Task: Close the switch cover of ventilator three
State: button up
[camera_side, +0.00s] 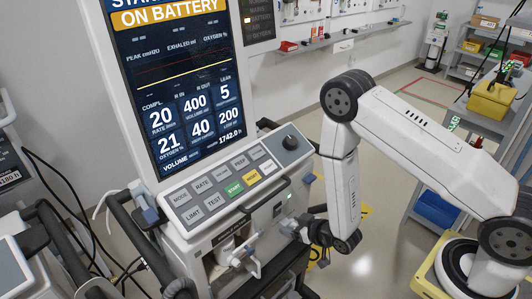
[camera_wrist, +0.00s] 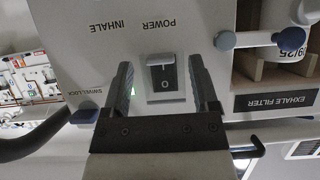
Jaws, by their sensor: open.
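The ventilator (camera_side: 225,165) stands in the middle of the side view, its screen reading "ON BATTERY". In the wrist view, its front panel (camera_wrist: 185,22) appears upside down, with a "POWER" label. Below the label is the power switch (camera_wrist: 166,78), a dark rocker marked "O" in a pale frame. I cannot clearly make out a separate cover or its position. My gripper (camera_wrist: 161,64) is open and empty, one finger on each side of the switch. I cannot tell whether it touches the panel. In the side view my gripper (camera_side: 292,227) is at the ventilator's lower front.
A swivel lock knob (camera_wrist: 86,113) and an exhale filter bay (camera_wrist: 280,85) flank the switch in the wrist view. A dark handle (camera_side: 264,190) juts out above my gripper in the side view. Another machine (camera_side: 15,265) stands at the left, and shelving (camera_side: 480,50) at the right.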

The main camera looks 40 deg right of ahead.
jog(key=v, duration=0.6)
jog(key=shift+s, duration=0.25)
jog(key=shift+r, duration=0.2)
jog(key=s+d+r+g, duration=0.1)
jog(key=s+r+g, duration=0.1)
jog(key=r+g, duration=0.3)
jog(key=s+d+r+g, duration=0.2)
jog(key=s+r+g, duration=0.1)
jog(key=r, duration=0.8)
jog(key=shift+s+r+m+g+h, duration=0.25)
jog(key=shift+r+m+g+h, duration=0.15)
jog(key=shift+g, duration=0.5)
